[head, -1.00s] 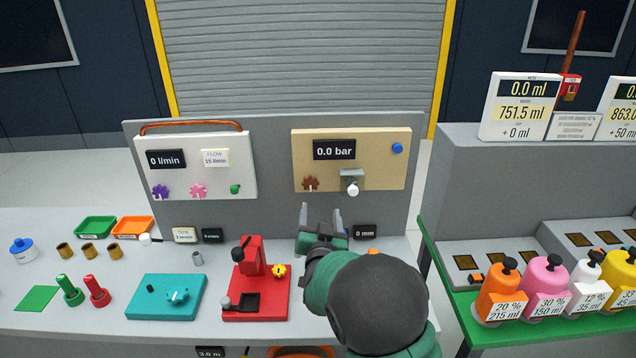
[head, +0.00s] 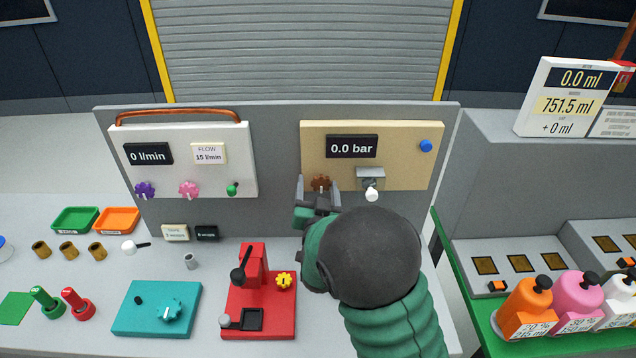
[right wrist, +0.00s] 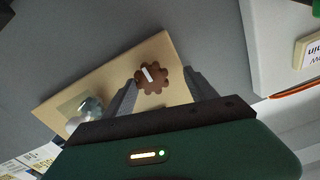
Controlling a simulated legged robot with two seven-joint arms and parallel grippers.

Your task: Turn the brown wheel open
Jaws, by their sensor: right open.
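The brown wheel (head: 320,183) is a small lobed knob on the lower left of the tan panel (head: 402,163), below a display reading 0.0 bar. It also shows in the right wrist view (right wrist: 151,77), with a white mark across its face. My right gripper (head: 319,188) is open, its fingers on either side of the wheel in the head view. In the right wrist view the wheel lies between the two finger tips (right wrist: 160,85); I cannot tell whether they touch it. My left gripper is not in view.
Right of the wheel are a grey fitting with a white knob (head: 371,190) and a blue button (head: 426,146). The white panel (head: 219,179) with purple, pink and green controls stands to the left. A red device (head: 262,311) and a teal box (head: 127,322) sit on the bench below.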

